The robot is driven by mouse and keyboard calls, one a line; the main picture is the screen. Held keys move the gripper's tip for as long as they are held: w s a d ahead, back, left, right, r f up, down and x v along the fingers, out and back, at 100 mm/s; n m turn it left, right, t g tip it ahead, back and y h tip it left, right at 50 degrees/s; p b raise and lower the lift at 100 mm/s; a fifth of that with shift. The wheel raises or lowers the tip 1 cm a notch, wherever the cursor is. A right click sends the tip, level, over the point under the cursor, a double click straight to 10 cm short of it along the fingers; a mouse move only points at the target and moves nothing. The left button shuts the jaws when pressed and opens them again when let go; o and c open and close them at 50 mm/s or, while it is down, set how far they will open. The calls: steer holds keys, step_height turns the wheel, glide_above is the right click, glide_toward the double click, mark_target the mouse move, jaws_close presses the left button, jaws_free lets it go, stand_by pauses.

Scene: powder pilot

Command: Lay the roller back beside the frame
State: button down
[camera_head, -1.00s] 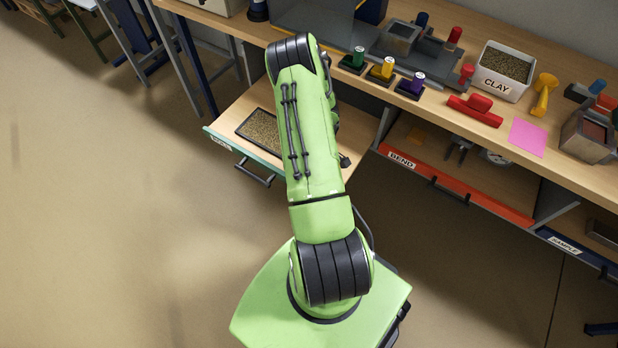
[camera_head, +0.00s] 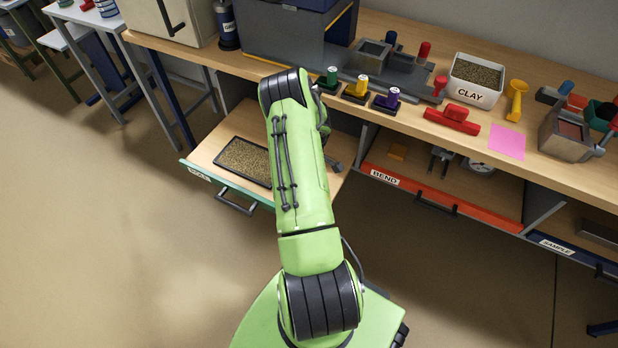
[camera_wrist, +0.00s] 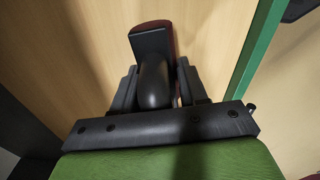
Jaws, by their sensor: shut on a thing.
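The roller (camera_wrist: 152,38), black with a dark red part along its side, is held in my gripper (camera_wrist: 157,92) in the wrist view. The fingers are shut on its black rounded handle, over a pale wooden surface. Whether the roller touches that surface I cannot tell. In the head view my arm reaches over an open drawer and hides most of the gripper; a dark part (camera_head: 333,163) shows right of the arm. The frame (camera_head: 243,162), a shallow dark rectangle filled with brown grains, lies in the drawer left of my arm.
The drawer's green front edge (camera_head: 228,188) shows in the head view and at right in the wrist view (camera_wrist: 255,55). The red-fronted BEND drawer (camera_head: 440,203) is right of it. The bench above holds stamps, a red block (camera_head: 452,120) and the CLAY bin (camera_head: 475,82).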

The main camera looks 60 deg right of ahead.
steer(key=shift+f+b, duration=0.45)
steer(key=shift+f, duration=0.1)
jaws_free()
stand_by(0.4)
step_height(320, 180, up, 14)
steer(key=p, duration=0.9)
steer(key=shift+a+r, duration=0.1)
steer(key=shift+r, duration=0.1)
steer(key=s+a+b, duration=0.1)
steer(key=a, duration=1.4)
steer(key=shift+s+a+f, duration=0.2)
steer(key=shift+s+a, duration=0.05)
steer(key=shift+a, duration=0.15)
stand_by(0.4)
